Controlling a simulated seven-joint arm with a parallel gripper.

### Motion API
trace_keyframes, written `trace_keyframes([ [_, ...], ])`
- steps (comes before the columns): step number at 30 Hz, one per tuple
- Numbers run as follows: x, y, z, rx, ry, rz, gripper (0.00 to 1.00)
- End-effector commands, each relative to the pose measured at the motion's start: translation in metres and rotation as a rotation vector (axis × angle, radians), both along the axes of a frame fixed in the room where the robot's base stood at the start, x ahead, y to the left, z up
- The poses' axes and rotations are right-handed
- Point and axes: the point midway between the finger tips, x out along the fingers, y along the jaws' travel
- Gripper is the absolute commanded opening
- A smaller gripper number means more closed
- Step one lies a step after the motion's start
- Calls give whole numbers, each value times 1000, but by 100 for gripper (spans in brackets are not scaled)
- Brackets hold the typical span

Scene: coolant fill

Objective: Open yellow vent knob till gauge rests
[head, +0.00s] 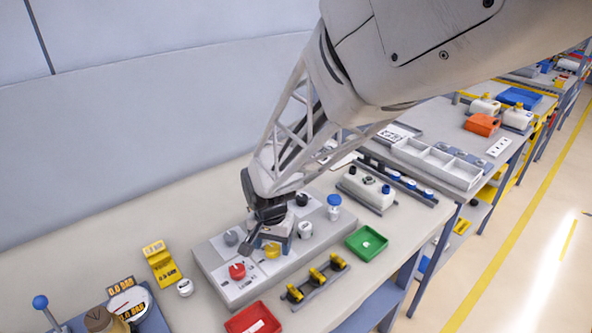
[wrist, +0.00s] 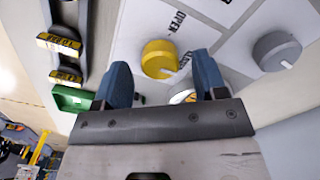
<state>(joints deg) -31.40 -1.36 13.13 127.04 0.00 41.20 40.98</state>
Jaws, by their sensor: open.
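The yellow vent knob (wrist: 160,58) sits on a light panel with the word OPEN printed beside it in the wrist view. A white pointer mark shows on the knob's side. In the head view the knob (head: 272,251) is just below my gripper (head: 262,236). My gripper (wrist: 168,85) is open, its two blue fingertips apart, with the knob ahead of the gap and nothing held. I cannot tell whether a finger touches the knob.
A red knob (head: 237,271) and a grey knob (wrist: 276,51) sit close to the yellow one on the panel. A green tray (head: 367,243) and a red tray (head: 253,320) lie in front. A rack of yellow-black parts (head: 318,276) stands between them.

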Motion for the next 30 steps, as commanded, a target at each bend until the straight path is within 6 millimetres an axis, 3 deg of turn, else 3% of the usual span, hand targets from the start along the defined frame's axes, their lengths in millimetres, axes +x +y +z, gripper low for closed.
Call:
trace_keyframes([
  [6, 0, 0, -11, 0, 0, 0, 65],
  [15, 0, 0, -12, 0, 0, 0, 64],
  [24, 0, 0, -12, 0, 0, 0, 18],
  [30, 0, 0, -11, 0, 0, 6, 16],
])
